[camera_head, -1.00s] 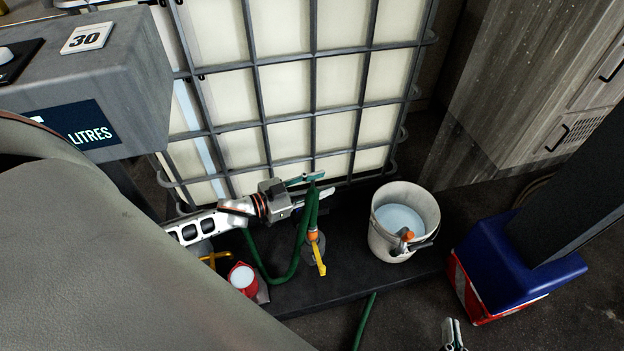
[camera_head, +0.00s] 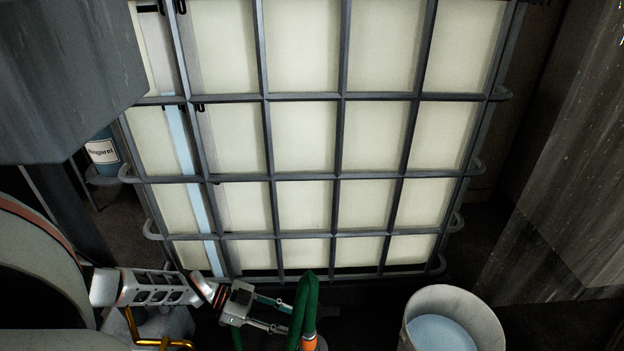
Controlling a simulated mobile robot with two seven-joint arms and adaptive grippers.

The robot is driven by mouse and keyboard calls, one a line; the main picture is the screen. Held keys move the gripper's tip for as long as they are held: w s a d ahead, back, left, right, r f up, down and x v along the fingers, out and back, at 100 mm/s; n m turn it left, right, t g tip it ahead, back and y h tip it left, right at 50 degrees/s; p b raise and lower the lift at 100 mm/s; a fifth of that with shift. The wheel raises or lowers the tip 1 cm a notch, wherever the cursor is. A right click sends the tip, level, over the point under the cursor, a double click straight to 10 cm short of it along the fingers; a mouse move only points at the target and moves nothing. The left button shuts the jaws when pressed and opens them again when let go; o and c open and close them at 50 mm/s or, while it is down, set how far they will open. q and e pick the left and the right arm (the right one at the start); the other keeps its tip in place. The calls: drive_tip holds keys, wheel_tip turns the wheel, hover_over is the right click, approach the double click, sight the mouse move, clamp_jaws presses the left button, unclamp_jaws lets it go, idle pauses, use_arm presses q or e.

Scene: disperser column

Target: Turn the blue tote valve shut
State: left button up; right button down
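The tote (camera_head: 305,150) is a cream tank in a grey wire cage and fills the middle of the head view. My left gripper (camera_head: 280,314) is low in the view, just in front of the tote's bottom edge. Its two fingers point right and stand apart. A teal bar, possibly the valve handle (camera_head: 270,301), shows along the upper finger; I cannot tell whether they touch. The fingertips are close to the green hose (camera_head: 304,300). The valve body is hidden or too dark to make out. My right gripper is out of view.
A white bucket (camera_head: 410,325) with pale blue liquid stands at the lower right. An orange fitting (camera_head: 310,343) is below the hose. A grey box (camera_head: 65,80) overhangs at the upper left. A grey cabinet (camera_head: 570,180) stands at the right.

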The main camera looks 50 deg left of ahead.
use_arm(q)
drive_tip(key=b+x, duration=0.1)
drive_tip(key=x, duration=0.4)
drive_tip(key=shift+d+f, duration=0.1)
drive_tip(key=shift+f, duration=0.05)
drive_tip(key=shift+w+d+f, duration=0.15)
drive_tip(key=shift+w+d, duration=0.3)
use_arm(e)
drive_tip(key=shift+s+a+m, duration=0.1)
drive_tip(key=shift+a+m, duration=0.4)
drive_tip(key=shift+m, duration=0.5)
use_arm(q)
clamp_jaws()
